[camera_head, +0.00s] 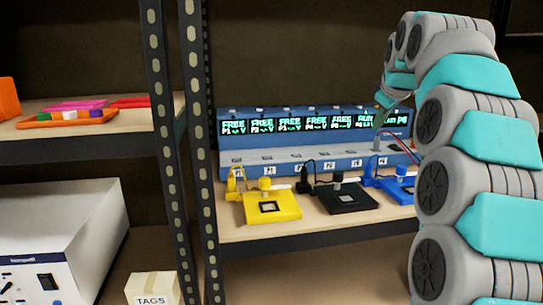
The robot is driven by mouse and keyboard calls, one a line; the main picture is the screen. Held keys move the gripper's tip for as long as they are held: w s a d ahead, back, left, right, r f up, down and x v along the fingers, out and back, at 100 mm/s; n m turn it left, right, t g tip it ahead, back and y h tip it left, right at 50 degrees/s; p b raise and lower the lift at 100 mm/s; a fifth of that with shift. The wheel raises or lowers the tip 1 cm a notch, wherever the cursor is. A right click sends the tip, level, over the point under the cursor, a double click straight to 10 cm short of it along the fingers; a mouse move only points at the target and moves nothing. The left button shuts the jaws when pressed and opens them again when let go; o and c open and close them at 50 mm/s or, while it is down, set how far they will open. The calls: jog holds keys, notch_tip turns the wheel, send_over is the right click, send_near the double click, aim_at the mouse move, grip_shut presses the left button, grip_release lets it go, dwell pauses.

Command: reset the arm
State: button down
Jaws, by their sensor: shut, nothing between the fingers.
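My arm (470,140) rises along the right side in grey and teal and bends over at the top. Its end, my gripper (381,119), points down in front of the right part of a blue machine with a row of lit displays (290,125). The fingers are small here and look closed, with nothing seen in them. I cannot tell whether they touch the machine.
On the shelf stand a yellow device (272,206), a black device (345,197) and a blue device (397,187), partly hidden by my arm. Dark shelf posts (199,150) stand left of them. A white box instrument (60,235) and a TAGS box (152,289) sit lower left.

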jog(key=s+a+f+g, duration=0.1)
jog(key=s+a+f, duration=0.2)
jog(key=s+f, duration=0.2)
jog(key=s+a+f+m+g, duration=0.1)
jog(key=s+a+f, duration=0.1)
jog(key=s+f, duration=0.1)
jog(key=shift+s+a+g+y, duration=0.2)
jog(key=shift+a+g+y, duration=0.1)
jog(key=shift+y, duration=0.1)
jog(key=s+a+f+m+g, duration=0.2)
jog(key=s+f, duration=0.7)
jog(key=s, duration=0.4)
jog(key=s+a+f+m+g, duration=0.2)
jog(key=s+f+g, duration=0.1)
jog(key=s+f, duration=0.6)
jog(key=s+a+f+m+g, duration=0.2)
jog(key=s+f, duration=0.6)
jog(key=s, duration=1)
jog(key=shift+f+g, duration=0.4)
jog(key=shift+s+a, duration=0.1)
